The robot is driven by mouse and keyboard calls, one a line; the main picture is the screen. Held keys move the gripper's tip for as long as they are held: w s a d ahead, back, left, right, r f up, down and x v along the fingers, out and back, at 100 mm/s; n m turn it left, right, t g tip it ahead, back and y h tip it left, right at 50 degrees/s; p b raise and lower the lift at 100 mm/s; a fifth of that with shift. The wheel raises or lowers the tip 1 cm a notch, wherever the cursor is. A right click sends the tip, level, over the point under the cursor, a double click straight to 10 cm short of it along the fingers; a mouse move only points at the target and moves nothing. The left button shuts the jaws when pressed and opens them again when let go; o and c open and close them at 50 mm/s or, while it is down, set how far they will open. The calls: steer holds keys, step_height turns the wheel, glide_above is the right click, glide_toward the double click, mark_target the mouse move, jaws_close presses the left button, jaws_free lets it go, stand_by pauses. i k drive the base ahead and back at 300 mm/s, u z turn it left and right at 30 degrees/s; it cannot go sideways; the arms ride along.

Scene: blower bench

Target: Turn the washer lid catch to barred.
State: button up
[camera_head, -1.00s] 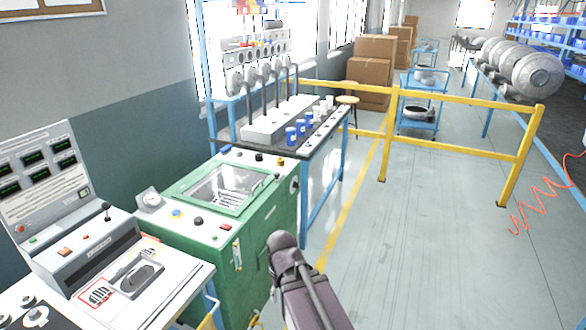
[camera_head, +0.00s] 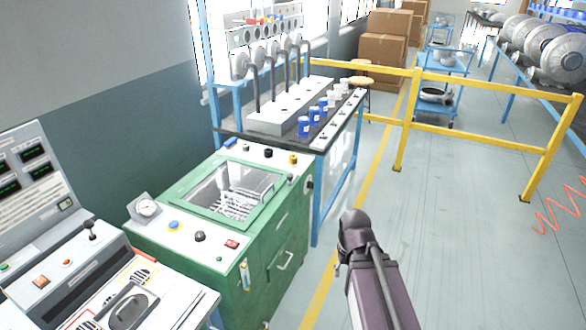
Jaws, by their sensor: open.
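The washer looks to be the green cabinet (camera_head: 225,238) left of centre, with a white top panel. Its green-framed lid (camera_head: 222,192) has a clear window, with a wire rack showing beneath it; the lid looks closed. A small dark fitting on a white plate (camera_head: 309,186) is at the right upper corner of the cabinet, and may be the lid catch. It is too small for me to read its setting. My arm rises from the bottom, right of the cabinet and apart from it in the picture. My gripper cannot be made out.
Knobs and a gauge (camera_head: 146,207) stand on the washer's top. A grey console (camera_head: 60,255) is at the left. Behind is a bench (camera_head: 318,140) with blue cups and pipes. A yellow rail (camera_head: 490,90) crosses at right. The floor between is clear.

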mark_target(291, 177)
steer(key=u, duration=0.05)
steer(key=i, duration=0.85)
steer(key=u, duration=0.25)
